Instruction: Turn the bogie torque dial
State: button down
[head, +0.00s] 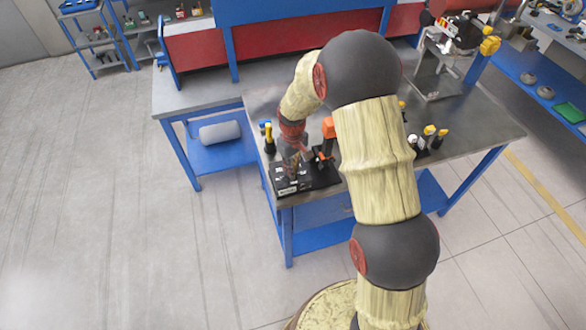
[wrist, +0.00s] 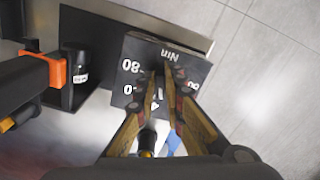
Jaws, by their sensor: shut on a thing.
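The bogie torque dial sits on a black box (head: 282,188) at the front left corner of the grey workbench. In the wrist view the box (wrist: 137,52) shows white markings, with "Nm" and "80" legible. My gripper (wrist: 161,82) is over the box face, its two wooden-looking fingers close together and shut on the dial. The dial's knob is mostly hidden between the fingertips, so its pointer setting cannot be read. In the head view my gripper (head: 291,163) points down onto the box.
An orange-and-black tool (head: 328,128) stands close right of the box; its orange collar (wrist: 57,70) shows at left in the wrist view. A yellow-topped black bottle (head: 269,140) stands behind the box. More small bottles (head: 428,132) stand to the right. The bench's front edge is close by.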

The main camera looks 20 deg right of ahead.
jog(key=shift+a+m, duration=0.15)
jog(key=shift+m, duration=1.75)
jog(key=c, duration=2)
grip_release()
jog(key=shift+o, duration=0.6)
notch_tip(320, 180, up, 12)
